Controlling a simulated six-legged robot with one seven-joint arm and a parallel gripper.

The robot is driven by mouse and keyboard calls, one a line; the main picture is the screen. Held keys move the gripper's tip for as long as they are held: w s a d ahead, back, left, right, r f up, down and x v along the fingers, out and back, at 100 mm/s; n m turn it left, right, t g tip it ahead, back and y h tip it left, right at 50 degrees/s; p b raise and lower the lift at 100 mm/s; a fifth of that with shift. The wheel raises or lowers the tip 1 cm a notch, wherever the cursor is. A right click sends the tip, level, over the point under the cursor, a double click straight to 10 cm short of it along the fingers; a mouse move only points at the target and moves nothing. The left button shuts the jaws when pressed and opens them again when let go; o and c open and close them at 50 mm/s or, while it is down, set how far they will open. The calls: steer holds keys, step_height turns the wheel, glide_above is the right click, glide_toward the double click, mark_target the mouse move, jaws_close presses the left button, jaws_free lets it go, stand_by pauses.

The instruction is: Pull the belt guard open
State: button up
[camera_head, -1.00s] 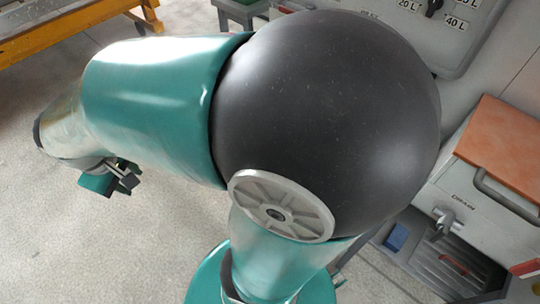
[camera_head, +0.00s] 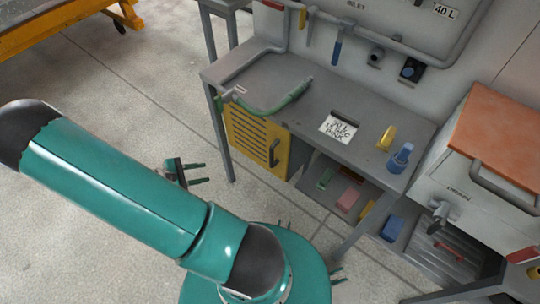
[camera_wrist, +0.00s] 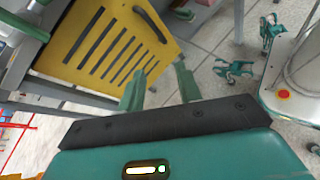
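The belt guard (camera_head: 243,136) is a yellow slotted panel under the left end of the grey bench, with a dark handle (camera_head: 274,153) on its right side. It looks shut in the head view. In the wrist view the guard (camera_wrist: 88,62) fills the upper left and its handle (camera_wrist: 150,24) is near the top middle. My gripper (camera_head: 200,173) is left of the guard, apart from it, with two green fingers spread and nothing between them. In the wrist view my gripper (camera_wrist: 160,70) has one finger overlapping the guard's lower edge and the other right of it.
The bench (camera_head: 262,75) carries a green hose (camera_head: 285,100), a white note card (camera_head: 338,128), a yellow item and a blue bottle (camera_head: 400,157). A lower shelf holds coloured blocks. A white unit with an orange lid (camera_head: 500,130) stands right.

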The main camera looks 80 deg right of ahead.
steer(key=s+d+f+n+g+h, duration=0.1)
steer(key=s+d+f+n+h, duration=0.5)
steer(key=s+d+f, duration=0.45)
glide_above(271, 165)
steer(key=shift+d+f+n, duration=0.3)
steer(key=shift+d+f, duration=0.15)
steer(key=shift+f, duration=0.25)
steer(key=shift+c, duration=0.4)
jaws_close()
